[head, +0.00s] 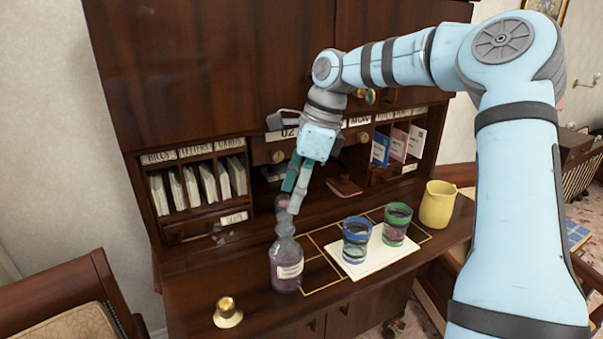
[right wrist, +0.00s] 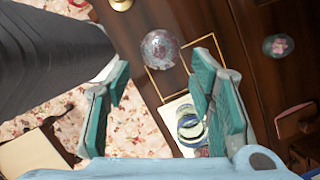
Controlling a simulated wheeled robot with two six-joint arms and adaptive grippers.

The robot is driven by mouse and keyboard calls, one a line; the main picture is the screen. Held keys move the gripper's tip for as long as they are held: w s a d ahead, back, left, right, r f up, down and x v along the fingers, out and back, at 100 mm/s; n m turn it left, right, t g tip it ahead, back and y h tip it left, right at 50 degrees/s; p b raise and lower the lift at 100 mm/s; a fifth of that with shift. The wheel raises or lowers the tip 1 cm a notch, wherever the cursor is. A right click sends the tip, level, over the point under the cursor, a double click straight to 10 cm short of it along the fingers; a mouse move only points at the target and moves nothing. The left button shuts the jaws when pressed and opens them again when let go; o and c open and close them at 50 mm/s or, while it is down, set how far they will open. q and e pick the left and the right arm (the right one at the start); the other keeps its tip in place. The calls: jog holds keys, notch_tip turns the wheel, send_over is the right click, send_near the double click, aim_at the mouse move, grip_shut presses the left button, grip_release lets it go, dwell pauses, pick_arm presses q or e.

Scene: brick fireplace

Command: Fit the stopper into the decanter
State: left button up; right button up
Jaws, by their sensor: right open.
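The decanter (head: 288,268) stands upright on the desk with dark purple contents and a pale label. A rounded clear glass stopper (head: 285,224) shows at its top and appears to rest on the neck; I cannot tell how deep it sits. In the right wrist view a round glass form (right wrist: 160,48), the decanter's top from above, lies beyond the fingertips. My right gripper (head: 294,197) is just above the stopper, its teal-padded fingers apart. In its wrist view the gripper (right wrist: 158,85) is open and empty. My left gripper is not in view.
A white tray (head: 353,267) holds a blue-rimmed glass (head: 356,240) and a green-rimmed glass (head: 396,224), right of the decanter. A yellow jug (head: 437,205) stands beyond. A brass piece (head: 228,312) stands front left. Letter slots (head: 200,185) line the back.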

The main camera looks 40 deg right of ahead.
jog(key=v, duration=0.6)
jog(key=shift+r, duration=0.2)
jog(key=shift+s, duration=0.15)
